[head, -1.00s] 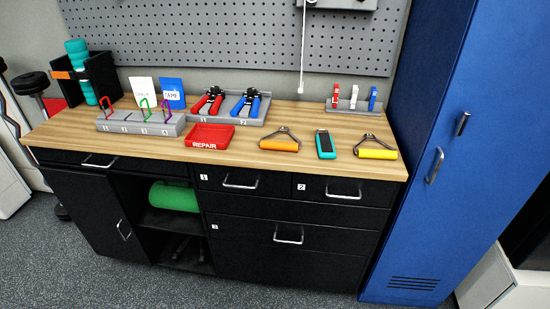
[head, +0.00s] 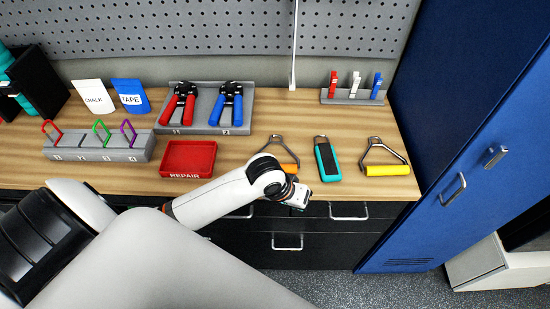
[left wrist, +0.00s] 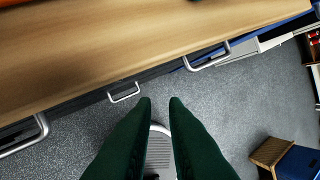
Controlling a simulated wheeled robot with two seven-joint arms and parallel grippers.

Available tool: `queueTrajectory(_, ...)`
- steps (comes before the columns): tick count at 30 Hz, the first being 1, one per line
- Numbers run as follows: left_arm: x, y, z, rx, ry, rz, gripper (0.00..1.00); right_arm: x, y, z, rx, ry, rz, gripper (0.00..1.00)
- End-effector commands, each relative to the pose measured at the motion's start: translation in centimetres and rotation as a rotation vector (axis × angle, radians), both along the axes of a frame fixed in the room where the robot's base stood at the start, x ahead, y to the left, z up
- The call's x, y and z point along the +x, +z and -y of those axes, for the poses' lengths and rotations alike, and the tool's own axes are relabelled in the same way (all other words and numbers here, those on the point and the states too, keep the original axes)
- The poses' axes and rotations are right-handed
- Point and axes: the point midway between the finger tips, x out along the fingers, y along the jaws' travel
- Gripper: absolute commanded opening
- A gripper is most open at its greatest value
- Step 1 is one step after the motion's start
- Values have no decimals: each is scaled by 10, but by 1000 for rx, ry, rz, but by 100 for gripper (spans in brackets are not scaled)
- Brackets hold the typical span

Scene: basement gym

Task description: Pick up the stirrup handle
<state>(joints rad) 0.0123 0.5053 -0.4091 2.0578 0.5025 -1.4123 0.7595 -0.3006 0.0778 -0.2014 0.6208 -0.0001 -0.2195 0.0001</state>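Two stirrup-shaped handles with metal frames lie on the wooden bench top. The one with the yellow grip (head: 387,170) is at the right end. The one with the orange grip (head: 290,168) is left of it and partly hidden behind my left wrist. My left gripper (head: 299,200) is at the bench's front edge, just in front of the orange handle. In the left wrist view its two dark fingers (left wrist: 160,102) stand apart with nothing between them. They point past the bench edge toward the floor. My right gripper is in neither view.
A teal and black tool (head: 327,159) lies between the handles. A red REPAIR tray (head: 188,146), a grey hook rack (head: 100,149) and a plier holder (head: 246,104) are to the left. A clip rack (head: 351,98) is behind. A blue locker (head: 450,130) borders the right.

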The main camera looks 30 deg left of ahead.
Motion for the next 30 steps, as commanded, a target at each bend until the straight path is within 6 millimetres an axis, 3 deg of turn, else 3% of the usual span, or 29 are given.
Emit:
queueTrajectory(1,8,12,-4,-4,24,-8,13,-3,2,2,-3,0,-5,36)
queueTrajectory(8,47,46,-33,-51,236,-89,13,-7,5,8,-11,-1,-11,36)
queueTrajectory(15,93,97,-98,-117,634,-187,13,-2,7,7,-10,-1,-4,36)
queueTrajectory(19,104,116,-121,-154,783,-218,13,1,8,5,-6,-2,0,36)
queueTrajectory(23,108,115,-127,-170,840,-235,13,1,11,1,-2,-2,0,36)
queueTrajectory(30,118,77,-121,-170,843,-235,13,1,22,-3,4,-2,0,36)
